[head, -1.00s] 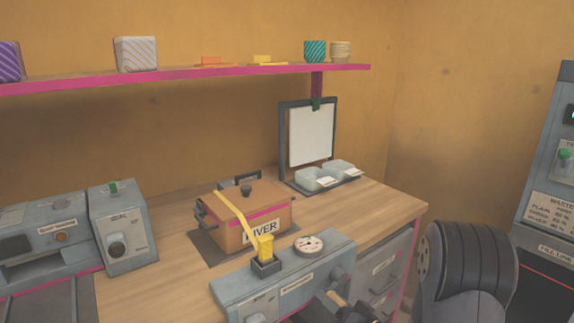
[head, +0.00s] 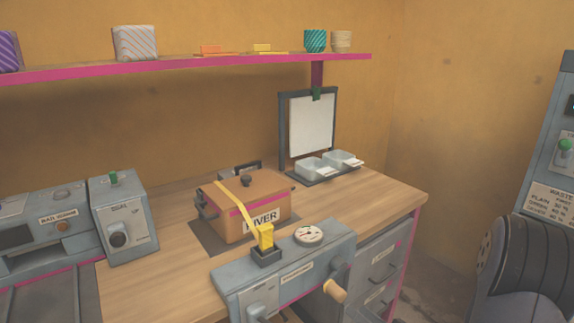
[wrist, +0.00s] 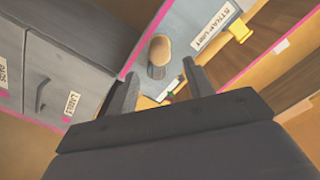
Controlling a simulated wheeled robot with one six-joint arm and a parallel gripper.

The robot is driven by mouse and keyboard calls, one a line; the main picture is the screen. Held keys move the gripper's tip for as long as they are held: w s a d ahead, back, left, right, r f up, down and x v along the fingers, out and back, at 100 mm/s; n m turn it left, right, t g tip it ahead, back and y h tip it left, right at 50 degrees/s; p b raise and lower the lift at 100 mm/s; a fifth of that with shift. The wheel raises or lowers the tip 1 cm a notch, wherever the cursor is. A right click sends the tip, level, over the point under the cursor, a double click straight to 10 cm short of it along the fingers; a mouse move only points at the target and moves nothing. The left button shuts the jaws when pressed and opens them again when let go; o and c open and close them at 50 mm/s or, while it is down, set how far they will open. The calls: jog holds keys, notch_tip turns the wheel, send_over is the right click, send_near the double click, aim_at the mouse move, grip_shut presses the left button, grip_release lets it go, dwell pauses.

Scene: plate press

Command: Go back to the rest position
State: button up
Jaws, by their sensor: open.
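My gripper (wrist: 159,72) is open in the wrist view, with its two dark fingers apart and nothing held between them. A wooden knob handle (wrist: 158,55) lies beyond the fingertips, on the front of the grey strap unit. The same wooden handle (head: 335,291) shows in the head view, clear of my gripper. My gripper is out of the head view; only part of my dark arm shows at the lower right.
The strap unit (head: 231,276) stands at the bench's front edge, with a yellow strap (head: 236,209) running over a brown box (head: 222,220) labelled "IVER". Grey drawers (head: 385,262) are under the bench. A grey waste machine (head: 553,170) stands at the right. Floor shows between.

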aim_at(333, 290)
jog(key=x, duration=1)
jog(key=shift+a, duration=0.1)
jog(key=shift+w+f+n+b, duration=0.2)
jog(key=shift+f+n+b, duration=0.15)
jog(key=shift+b, duration=0.1)
jog(key=shift+w+d+f+n+b, duration=0.1)
jog(key=shift+d+f+n+b, duration=0.15)
jog(key=shift+n, duration=0.3)
jog(key=shift+w+d+n+b, duration=0.15)
jog(key=shift+n+b, duration=0.15)
jog(key=shift+n, duration=0.2)
jog(key=shift+s, duration=0.1)
jog(key=shift+s, duration=0.1)
